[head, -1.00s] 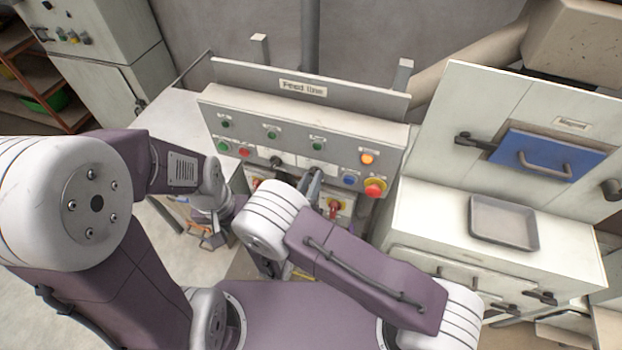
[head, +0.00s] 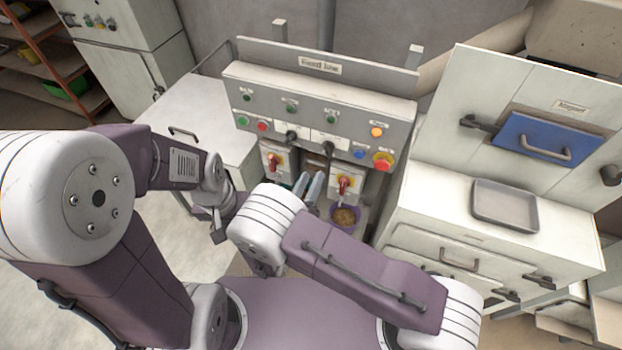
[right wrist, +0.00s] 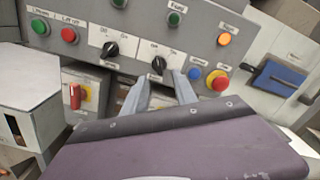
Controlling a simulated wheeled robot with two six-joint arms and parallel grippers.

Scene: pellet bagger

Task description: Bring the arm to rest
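My right gripper (head: 312,180) reaches in front of the lower part of the feed line panel (head: 320,105). In the right wrist view its two grey fingers (right wrist: 161,78) stand apart with nothing seen between them. They overlap the space just below the two black selector knobs. Contact with the panel cannot be told. My left gripper (head: 218,230) hangs low at the left, beyond my left arm; its fingers are too small and partly hidden to tell their state.
Under the panel are red-handled switches (head: 344,185) and a purple bowl of pellets (head: 345,216). A white cabinet (head: 460,225) with a grey tray (head: 505,205) and a blue-fronted hatch (head: 545,138) stands right. A white-topped cabinet (head: 185,125) stands left. Floor is open at the lower left.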

